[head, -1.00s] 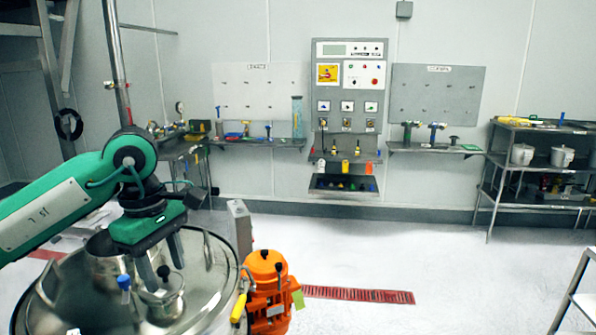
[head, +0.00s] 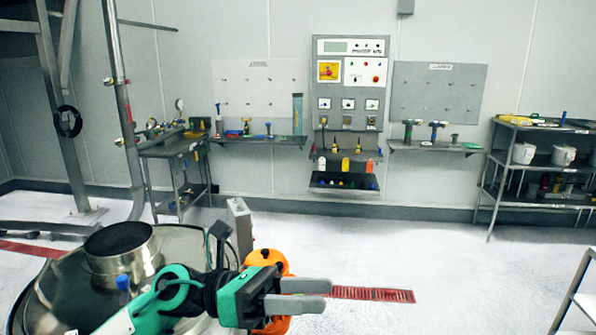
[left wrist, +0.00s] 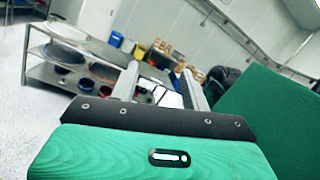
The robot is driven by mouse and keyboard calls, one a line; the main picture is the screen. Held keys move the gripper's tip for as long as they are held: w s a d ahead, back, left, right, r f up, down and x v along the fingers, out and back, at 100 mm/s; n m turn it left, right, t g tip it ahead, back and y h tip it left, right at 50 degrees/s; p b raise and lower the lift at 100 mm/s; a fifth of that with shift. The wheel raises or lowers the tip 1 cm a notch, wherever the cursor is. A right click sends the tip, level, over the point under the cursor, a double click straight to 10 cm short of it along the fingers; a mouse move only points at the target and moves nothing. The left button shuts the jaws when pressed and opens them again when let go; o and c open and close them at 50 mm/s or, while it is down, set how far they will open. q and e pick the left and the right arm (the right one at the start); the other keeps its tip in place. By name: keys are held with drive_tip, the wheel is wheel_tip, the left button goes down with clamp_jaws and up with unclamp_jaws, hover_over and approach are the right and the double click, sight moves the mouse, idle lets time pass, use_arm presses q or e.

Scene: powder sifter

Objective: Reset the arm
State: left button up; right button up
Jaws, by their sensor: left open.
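My left arm reaches in low from the left across the front of the sifter. My left gripper (head: 328,295) is open and empty, with its two grey fingers pointing right, in front of the orange motor (head: 266,262). In the left wrist view its fingers (left wrist: 160,80) are apart with nothing between them. The round steel sifter (head: 180,245) stands at the lower left, with a dark-topped cylindrical inlet (head: 122,250) on its lid. My arm hides part of the lid and motor. My right gripper is not in view.
A control panel (head: 349,75) hangs on the back wall between narrow tool shelves. A shelf rack (head: 520,185) with pots stands at the right. A red floor grate (head: 375,294) lies beyond the fingers. The middle floor is clear. Shelves with bins (left wrist: 80,60) show in the left wrist view.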

use_arm(q)
drive_tip(key=w+a+f+n+t+y, duration=0.25)
drive_tip(key=w+a+n+t, duration=0.25)
drive_tip(key=n+t, duration=0.85)
drive_tip(key=w+a+f+n+t+y, duration=0.2)
drive_tip(key=w+a+n+t+y, duration=0.25)
drive_tip(key=n+t, duration=0.9)
drive_tip(key=s+a+f+n+g+y, duration=0.1)
drive_tip(key=a+f+n+g+y, duration=0.3)
drive_tip(key=f+n, duration=0.45)
drive_tip(key=s+a+f+n+g+y, duration=0.1)
drive_tip(key=a+f+n+g+y, duration=0.2)
drive_tip(key=a+f+n+y, duration=0.35)
drive_tip(key=s+a+f+n+g+y, duration=0.3)
drive_tip(key=s+f+n+g, duration=0.75)
drive_tip(key=s+f, duration=1.25)
wheel_tip(320, 180, down, 28)
drive_tip(key=m+g+h, duration=0.1)
drive_tip(key=m+g, duration=0.2)
drive_tip(key=s+a+f+g, duration=0.1)
drive_tip(key=s+a+f, duration=0.1)
drive_tip(key=s+f, duration=0.8)
drive_tip(key=s+a+f, duration=0.2)
drive_tip(key=s+f, duration=0.8)
drive_tip(key=f, duration=0.1)
drive_tip(key=shift+s+a+f+g, duration=0.2)
drive_tip(key=shift+s+a+g, duration=0.05)
drive_tip(key=shift+g, duration=0.1)
